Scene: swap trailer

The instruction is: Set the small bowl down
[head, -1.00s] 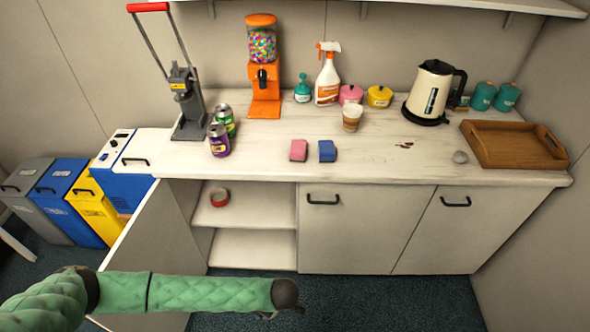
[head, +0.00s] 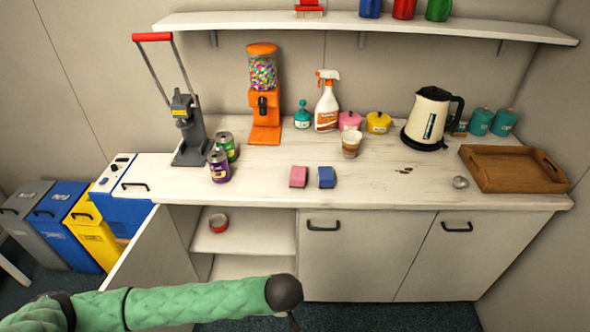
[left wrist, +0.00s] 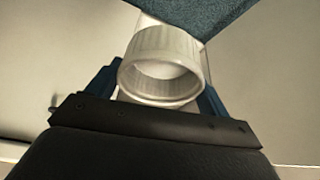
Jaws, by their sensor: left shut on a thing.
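A whitish, ribbed small bowl (left wrist: 165,65) shows in the left wrist view, its round rim facing the camera. My left gripper (left wrist: 162,85) is shut on it, with a dark blue finger on either side. In the head view my green left arm reaches in from the lower left, low in front of the open cabinet. The gripper end and the bowl are not clearly seen there. My right gripper is in neither view.
The counter (head: 400,187) has bare room at its front middle. Drink cans (head: 219,166), two sponges (head: 298,176), a paper cup (head: 351,146), a kettle (head: 432,118) and a wooden tray (head: 485,184) stand on it.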

